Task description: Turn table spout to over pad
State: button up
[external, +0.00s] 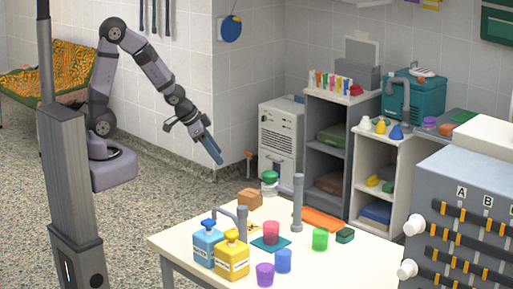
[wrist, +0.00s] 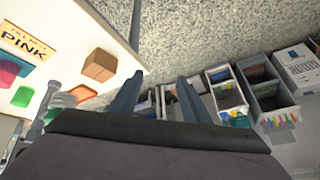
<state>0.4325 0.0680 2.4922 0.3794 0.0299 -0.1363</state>
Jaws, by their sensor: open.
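The table spout (external: 241,220) is a grey tap on the white table, with an upright post and an arm reaching left over the blue bottle. The teal pad (external: 259,243) lies right of the post, with a pink cup (external: 271,232) standing on it. The pink cup shows at the left edge of the wrist view (wrist: 8,74). My gripper (external: 214,156) is raised beyond the table's back edge, apart from the spout. In the wrist view my gripper (wrist: 160,92) is open, with nothing between its fingers.
A blue bottle (external: 208,247) and a yellow bottle (external: 232,258) stand close to the spout. A tall grey post (external: 297,203), a brown box (external: 249,198) and purple, blue and green cups share the table. A note reading "PINK" (wrist: 22,42) lies there.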

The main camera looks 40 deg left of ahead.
jog(key=s+d+m+h, duration=0.3)
jog(key=d+m+h, duration=0.15)
jog(key=d, duration=1.05)
jog(key=m+g+h+b, duration=0.2)
jog(key=m+g+h, duration=0.4)
jog(key=m+g, duration=0.2)
send_near(242, 207)
jog(key=d+f, duration=0.2)
jog(key=shift+r+p+x, duration=0.2)
jog(key=shift+p+x, duration=0.55)
jog(key=shift+x, duration=3)
jog(key=shift+s+d, duration=0.1)
grip_shut()
